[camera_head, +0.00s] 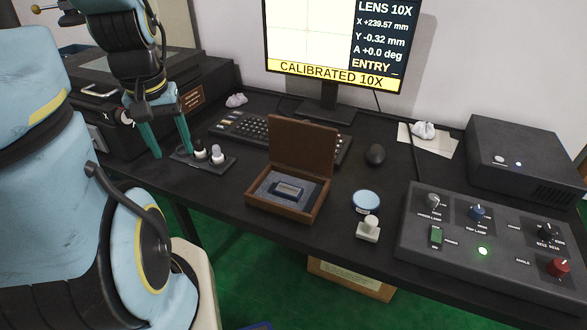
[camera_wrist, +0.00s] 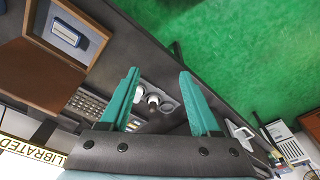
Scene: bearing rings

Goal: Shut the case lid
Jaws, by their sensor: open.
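The wooden case (camera_head: 287,205) stands on the dark bench in the middle of the head view. Its lid (camera_head: 302,150) is raised, standing nearly upright at the back. Inside, on grey padding, lies a small dark blue block with a pale face (camera_head: 289,189). The wrist view shows the case (camera_wrist: 100,33) at upper left, with its open lid (camera_wrist: 45,75) beside it. My gripper (camera_head: 171,156) is open and empty, left of the case and above the bench by the small bottles. Its two green fingers also show apart in the wrist view (camera_wrist: 159,75).
A small tray with bottles (camera_head: 208,160) lies between my gripper and the case. A keyboard (camera_head: 245,128) is behind the lid. A mouse (camera_head: 375,154), a round blue-topped tin (camera_head: 366,202) and a control panel (camera_head: 490,250) stand to the right. A monitor (camera_head: 340,45) is at the back.

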